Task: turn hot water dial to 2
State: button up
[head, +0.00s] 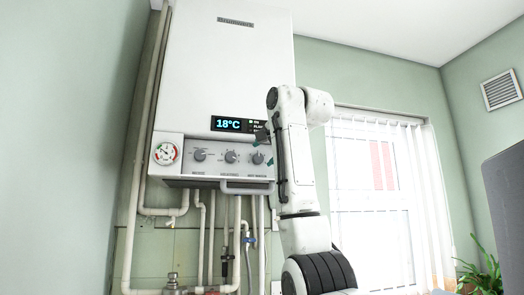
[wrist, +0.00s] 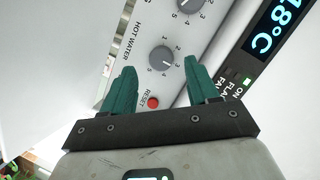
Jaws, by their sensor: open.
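The hot water dial (wrist: 160,57) is a round grey knob on the boiler's control panel, with numbers around it and the label HOT WATER to its left in the wrist view. Which number it points to I cannot tell for certain. In the head view the dial (head: 257,158) is the rightmost of three. My gripper (wrist: 158,70) is open, with its green fingers apart on either side of the dial's near side in the wrist view. No contact with the dial is visible. In the head view my gripper (head: 262,152) is at the panel's right end, partly covering it.
A red reset button (wrist: 153,102) lies between the fingers. The heating dial (head: 230,156), mode dial (head: 199,155) and a pressure gauge (head: 165,152) are to the left. The display (head: 228,124) reads 18°C. A handle-like bar (head: 246,188) and pipes (head: 200,240) are below.

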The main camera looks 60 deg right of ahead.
aim_at(259, 158)
jog(key=shift+p+x, duration=0.45)
jog(key=shift+x, duration=1.2)
jog(key=shift+c, duration=0.3)
jog(key=c, duration=1)
jog(key=shift+o, duration=0.2)
jog(key=n+g+h, duration=0.1)
jog(key=n+g, duration=0.1)
jog(key=n, duration=0.2)
jog(key=shift+w+a, duration=0.1)
jog(key=n+g, duration=0.1)
jog(key=n, duration=0.1)
jog(key=n+h, duration=0.1)
jog(key=shift+n+g+h, duration=0.3)
jog(key=shift+n+g, duration=0.1)
jog(key=shift+w, duration=0.1)
